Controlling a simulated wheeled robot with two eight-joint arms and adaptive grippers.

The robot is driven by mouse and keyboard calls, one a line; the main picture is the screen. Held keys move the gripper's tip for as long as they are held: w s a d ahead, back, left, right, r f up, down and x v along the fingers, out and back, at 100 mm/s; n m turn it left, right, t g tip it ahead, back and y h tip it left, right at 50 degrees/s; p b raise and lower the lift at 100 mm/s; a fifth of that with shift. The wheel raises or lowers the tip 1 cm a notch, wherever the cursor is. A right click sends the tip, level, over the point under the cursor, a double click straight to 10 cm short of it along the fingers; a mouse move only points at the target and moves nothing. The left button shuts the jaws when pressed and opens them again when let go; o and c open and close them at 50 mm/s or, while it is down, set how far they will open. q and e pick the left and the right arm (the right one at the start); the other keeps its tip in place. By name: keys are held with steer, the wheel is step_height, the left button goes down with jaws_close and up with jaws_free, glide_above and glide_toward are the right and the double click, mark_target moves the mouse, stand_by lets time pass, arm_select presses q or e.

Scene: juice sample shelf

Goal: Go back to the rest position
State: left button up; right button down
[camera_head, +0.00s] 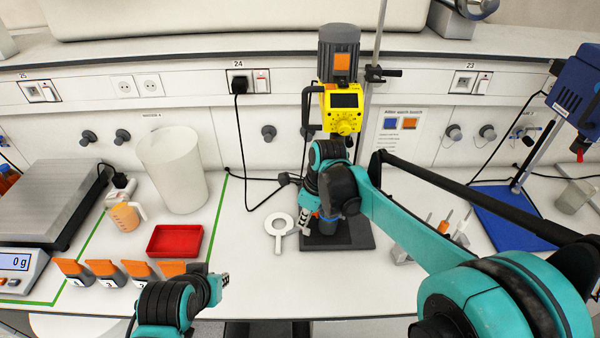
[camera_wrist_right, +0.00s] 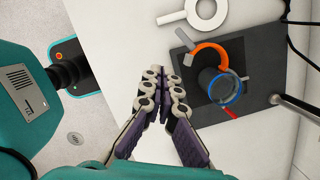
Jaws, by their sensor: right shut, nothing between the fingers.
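My right gripper (camera_head: 305,217) is in front of the yellow stirrer (camera_head: 341,108), above the table. In the right wrist view its fingers (camera_wrist_right: 166,88) are together with nothing between them. They are beside a dark vessel with a blue ring (camera_wrist_right: 224,88) on a dark base plate (camera_wrist_right: 262,110), apart from it as far as I can tell. My left gripper (camera_head: 222,282) is low at the front of the table, right of the orange-topped containers; its finger gap is too small to read.
A white ring with a handle (camera_head: 279,228) lies left of the stirrer base (camera_head: 350,238). A blue stand base (camera_head: 515,222) is at right. Small orange-tipped tools (camera_head: 445,222) stand near my right arm.

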steer(key=s+d+f+n+t+h+b, duration=0.1)
steer(key=s+d+f+n+t+b, duration=0.2)
steer(key=s+d+n, duration=0.4)
steer(key=s+d+f+n+t+h+b, duration=0.1)
steer(key=s+d+f+n+t+b, duration=0.2)
steer(key=n, duration=1.3)
steer(key=s+d+f+b, duration=0.1)
steer(key=s+d+b, duration=0.2)
steer(key=s+d, duration=0.2)
steer(key=shift+s+d+f+n+b, duration=0.25)
steer(key=shift+s+f+n+b, duration=0.05)
steer(key=shift+s, duration=1.05)
